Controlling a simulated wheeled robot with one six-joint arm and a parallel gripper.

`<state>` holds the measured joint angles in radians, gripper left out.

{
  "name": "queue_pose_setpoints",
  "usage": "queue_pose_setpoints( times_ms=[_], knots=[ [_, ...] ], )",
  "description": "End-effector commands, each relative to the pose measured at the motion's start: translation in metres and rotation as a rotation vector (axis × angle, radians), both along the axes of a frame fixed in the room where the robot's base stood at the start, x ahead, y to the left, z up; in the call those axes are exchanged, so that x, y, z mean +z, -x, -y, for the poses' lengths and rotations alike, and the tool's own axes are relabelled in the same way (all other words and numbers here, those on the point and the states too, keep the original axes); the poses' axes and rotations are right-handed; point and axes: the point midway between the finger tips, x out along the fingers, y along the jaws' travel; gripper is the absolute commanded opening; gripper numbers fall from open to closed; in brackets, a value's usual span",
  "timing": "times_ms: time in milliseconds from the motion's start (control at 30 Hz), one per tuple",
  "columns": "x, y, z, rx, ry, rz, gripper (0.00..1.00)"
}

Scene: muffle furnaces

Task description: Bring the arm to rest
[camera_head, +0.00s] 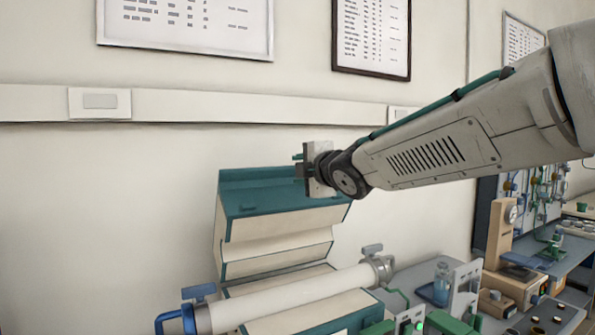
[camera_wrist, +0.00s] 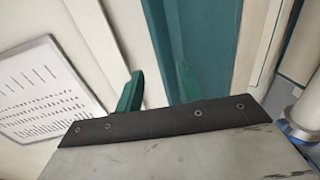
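My arm reaches in from the right in the head view, and my gripper (camera_head: 301,163) is at its end, pointing left. It is in front of or above the raised teal lid of a tube furnace (camera_head: 275,195); I cannot tell how far apart they are. In the wrist view, the two green fingers of my gripper (camera_wrist: 159,86) stand apart with nothing seen between them. Teal and cream surfaces fill the background behind them.
A white tube (camera_head: 290,298) lies across the open furnace, with a metal end fitting (camera_head: 377,264) at right. A glass bottle (camera_head: 441,284) and beige bench equipment (camera_head: 500,240) stand to the right. Framed charts (camera_head: 371,38) hang on the wall. Space left of the furnace looks clear.

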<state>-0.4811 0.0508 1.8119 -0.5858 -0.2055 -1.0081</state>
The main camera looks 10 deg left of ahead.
Motion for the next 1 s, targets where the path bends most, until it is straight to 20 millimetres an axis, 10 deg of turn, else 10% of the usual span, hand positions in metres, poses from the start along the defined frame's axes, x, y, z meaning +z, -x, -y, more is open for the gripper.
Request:
queue_pose_setpoints(
  times_ms=[300,467,767,1000],
  knots=[
    [-0.007,-0.002,0.004,-0.029,-0.031,-0.060,0.38],
    [-0.078,0.009,0.039,-0.229,-0.110,-0.392,0.38],
    [-0.179,0.139,0.200,-0.879,-0.366,-1.011,0.38],
    [-0.224,0.294,0.291,-1.379,-0.587,-1.343,0.38]
  ],
)
